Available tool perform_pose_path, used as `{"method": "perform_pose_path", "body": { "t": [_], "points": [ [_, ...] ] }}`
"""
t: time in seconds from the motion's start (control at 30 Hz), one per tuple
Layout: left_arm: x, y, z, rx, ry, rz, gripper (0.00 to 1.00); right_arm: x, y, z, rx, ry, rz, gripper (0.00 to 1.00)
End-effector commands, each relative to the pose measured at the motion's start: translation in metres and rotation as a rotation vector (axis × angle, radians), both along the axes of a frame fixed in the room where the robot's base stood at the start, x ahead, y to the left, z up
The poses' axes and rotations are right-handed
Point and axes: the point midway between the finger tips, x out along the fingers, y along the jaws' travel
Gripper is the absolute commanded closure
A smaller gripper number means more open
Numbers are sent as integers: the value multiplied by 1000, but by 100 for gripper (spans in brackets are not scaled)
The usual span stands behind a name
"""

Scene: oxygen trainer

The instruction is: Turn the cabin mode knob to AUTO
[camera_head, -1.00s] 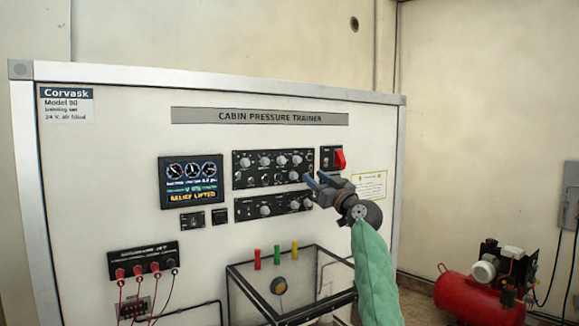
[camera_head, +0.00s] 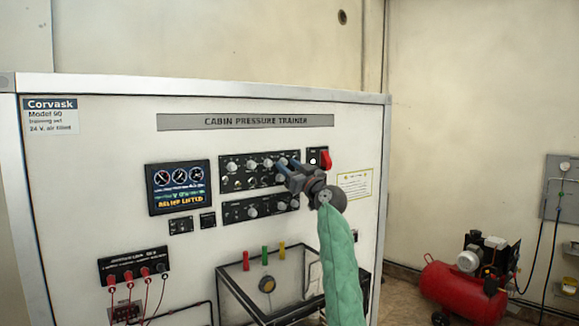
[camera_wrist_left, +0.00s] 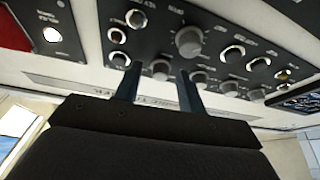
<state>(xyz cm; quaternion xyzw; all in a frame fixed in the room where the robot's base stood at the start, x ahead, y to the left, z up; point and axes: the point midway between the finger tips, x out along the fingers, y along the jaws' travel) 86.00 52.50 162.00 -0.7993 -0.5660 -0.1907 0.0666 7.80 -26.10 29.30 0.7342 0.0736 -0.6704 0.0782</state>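The upper black control panel (camera_head: 229,184) carries several grey knobs; its labels are too small to read, so I cannot tell which knob is cabin mode. My left gripper (camera_head: 286,167) is at the right part of this panel, its fingers toward the panel and covering some of it. In the left wrist view the fingers (camera_wrist_left: 158,74) are apart, with a small grey knob (camera_wrist_left: 160,69) seen between them. I cannot tell whether they touch it. A larger grey knob (camera_wrist_left: 189,41) is just beyond the right finger. My right gripper is not in view.
A red switch (camera_head: 326,160) is right of the panel, close to my gripper. A lower knob panel (camera_head: 236,214), a display (camera_head: 179,187) and a clear box (camera_head: 228,272) with coloured tabs are around it. A red compressor (camera_head: 455,290) stands on the floor at right.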

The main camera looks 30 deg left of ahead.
Motion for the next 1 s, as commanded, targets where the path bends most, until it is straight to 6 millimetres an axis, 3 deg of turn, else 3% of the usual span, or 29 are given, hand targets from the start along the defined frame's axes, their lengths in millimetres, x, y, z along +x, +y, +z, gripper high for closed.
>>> {"method": "perform_pose_path", "body": {
  "t": [0.07, 0.27, 0.3, 0.67, 1.0],
  "points": [
    [0, 0, 0, 0, 0, 0, 60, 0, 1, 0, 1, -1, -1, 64],
    [0, 0, 0, 0, 0, 0, 97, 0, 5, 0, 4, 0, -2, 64],
    [0, 0, 0, 0, 0, 0, 100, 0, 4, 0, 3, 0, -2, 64],
    [0, -1, -1, -16, -39, 1, 100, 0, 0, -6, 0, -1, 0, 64],
    [3, -2, -2, -96, -232, -1, 100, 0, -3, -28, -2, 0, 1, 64]
  ]
}}
